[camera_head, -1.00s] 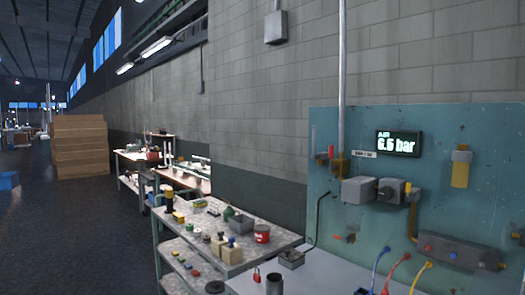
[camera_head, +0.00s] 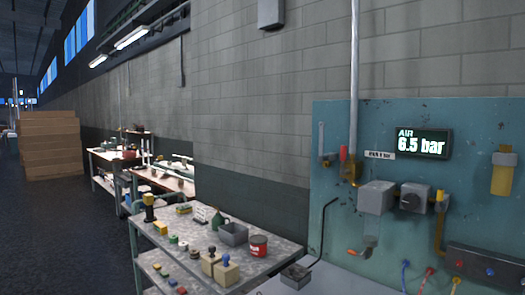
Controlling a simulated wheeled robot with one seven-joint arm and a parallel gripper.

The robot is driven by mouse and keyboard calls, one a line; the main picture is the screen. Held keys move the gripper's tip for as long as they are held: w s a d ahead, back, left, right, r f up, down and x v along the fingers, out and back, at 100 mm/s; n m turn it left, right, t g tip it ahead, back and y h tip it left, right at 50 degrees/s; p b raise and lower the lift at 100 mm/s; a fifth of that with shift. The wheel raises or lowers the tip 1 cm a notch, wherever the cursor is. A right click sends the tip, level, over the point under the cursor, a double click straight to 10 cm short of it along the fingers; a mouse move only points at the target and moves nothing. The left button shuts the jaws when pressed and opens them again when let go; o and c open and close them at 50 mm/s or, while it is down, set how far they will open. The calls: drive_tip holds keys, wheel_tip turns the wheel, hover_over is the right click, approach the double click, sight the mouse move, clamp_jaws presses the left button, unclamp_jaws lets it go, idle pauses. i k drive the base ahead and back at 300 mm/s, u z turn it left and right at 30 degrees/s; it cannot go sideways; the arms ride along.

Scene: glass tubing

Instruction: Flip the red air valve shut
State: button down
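A small red lever (camera_head: 344,153) stands upright on a brass-yellow fitting (camera_head: 350,172) at the left of the teal wall panel (camera_head: 335,115). The fitting sits at the foot of a vertical grey pipe (camera_head: 354,60). A small label (camera_head: 380,155) is just right of it, too small to read surely. A lit display (camera_head: 422,143) reads "AIR 6.5 bar". An orange-red handle (camera_head: 356,252) shows lower on the panel. My gripper is not in view.
A metal bench (camera_head: 270,228) with tins, blocks and a red can (camera_head: 258,245) stands left. Cardboard boxes (camera_head: 50,145) are far left; dark floor (camera_head: 60,230) is open.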

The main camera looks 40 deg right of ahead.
sight(343, 172)
drive_tip(key=z, duration=0.5)
drive_tip(key=i, duration=0.85)
drive_tip(key=z, duration=0.65)
